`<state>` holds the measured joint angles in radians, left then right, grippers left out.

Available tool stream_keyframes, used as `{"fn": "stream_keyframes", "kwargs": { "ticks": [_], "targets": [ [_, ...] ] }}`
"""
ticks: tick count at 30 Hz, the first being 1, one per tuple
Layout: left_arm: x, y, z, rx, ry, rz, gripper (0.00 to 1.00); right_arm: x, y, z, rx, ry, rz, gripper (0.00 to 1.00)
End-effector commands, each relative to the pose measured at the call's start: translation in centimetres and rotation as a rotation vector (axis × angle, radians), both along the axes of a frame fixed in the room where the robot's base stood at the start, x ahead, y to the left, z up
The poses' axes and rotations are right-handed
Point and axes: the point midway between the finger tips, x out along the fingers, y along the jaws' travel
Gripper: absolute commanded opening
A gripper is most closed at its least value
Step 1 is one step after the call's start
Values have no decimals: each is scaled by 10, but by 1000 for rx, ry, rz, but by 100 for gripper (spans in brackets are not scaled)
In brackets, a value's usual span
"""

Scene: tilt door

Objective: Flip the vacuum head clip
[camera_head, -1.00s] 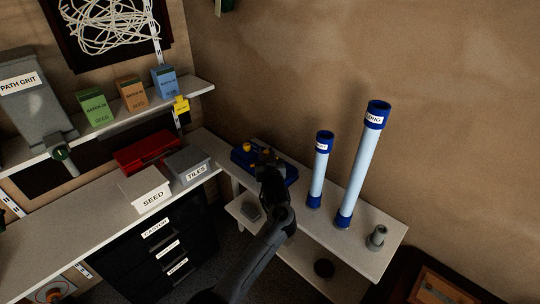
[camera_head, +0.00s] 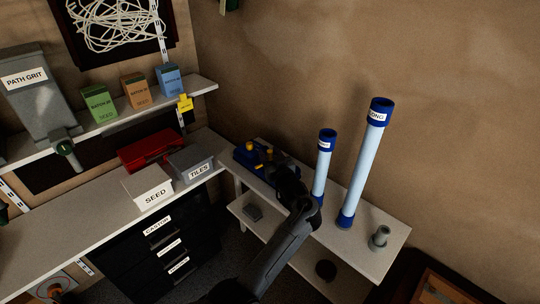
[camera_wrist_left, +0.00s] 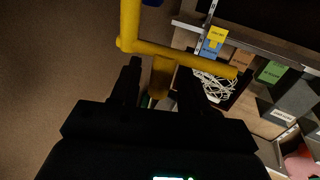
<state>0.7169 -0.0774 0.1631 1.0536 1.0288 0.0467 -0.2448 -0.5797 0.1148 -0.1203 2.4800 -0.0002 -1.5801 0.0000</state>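The vacuum head, a blue block with yellow parts (camera_head: 246,158), lies at the left end of the white bench against the wall. My left gripper (camera_head: 282,172) is at its right side in the head view, and my dark arm hides part of it. In the left wrist view a yellow bar (camera_wrist_left: 190,58) crosses beyond the fingertips, with a short yellow tab (camera_wrist_left: 162,76) between the fingers. The left fingers (camera_wrist_left: 160,84) are apart, with a visible gap on both sides of the tab. I cannot tell which yellow part is the clip. My right gripper is not in view.
Two tall blue-capped tubes (camera_head: 322,168) (camera_head: 366,165) stand on the bench just right of my left gripper. A small grey fitting (camera_head: 379,238) stands at the right end. A grey TILES box (camera_head: 192,163) and SEED box (camera_head: 148,187) are on the counter at left.

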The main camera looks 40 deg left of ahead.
Motion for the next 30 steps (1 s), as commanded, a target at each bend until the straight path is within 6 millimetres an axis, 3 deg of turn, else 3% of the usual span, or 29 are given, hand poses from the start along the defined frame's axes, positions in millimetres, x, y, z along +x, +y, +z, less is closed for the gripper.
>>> {"fn": "stream_keyframes", "kwargs": {
  "ticks": [8,21,30],
  "targets": [
    [-4,-9,0,0,0,-2,46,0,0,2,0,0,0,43],
    [-35,-73,0,-3,1,-2,46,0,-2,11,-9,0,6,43],
    [-46,-96,0,0,0,0,46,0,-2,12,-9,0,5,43]
  ]
}}
